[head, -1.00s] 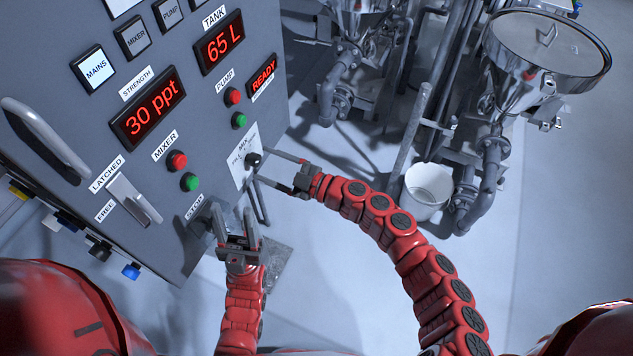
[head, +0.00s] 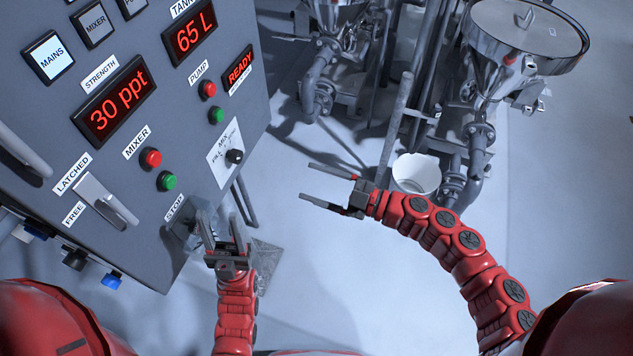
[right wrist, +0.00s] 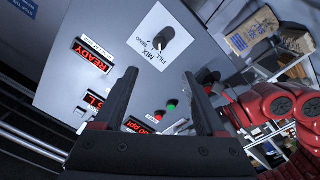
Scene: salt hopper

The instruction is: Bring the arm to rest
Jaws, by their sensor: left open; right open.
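My right gripper (head: 306,182) is open and empty in the head view, in free air to the right of the control panel (head: 195,132). A clear gap lies between its fingertips and the black selector knob (head: 235,156). In the right wrist view its two fingers (right wrist: 163,95) are apart, and the knob (right wrist: 164,38) shows beyond them on its white FILL/MIX plate. My left gripper (head: 221,222) is open, low at the panel's lower right edge by the STOP label. Whether it touches anything there I cannot tell.
The panel shows 30 ppt, 65 L and READY in red, and the MAINS lamp (head: 48,56) is lit. A latch handle (head: 105,202) sits at lower left. A white bucket (head: 416,174), pipes and a steel hopper (head: 528,38) stand at right. Floor between is clear.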

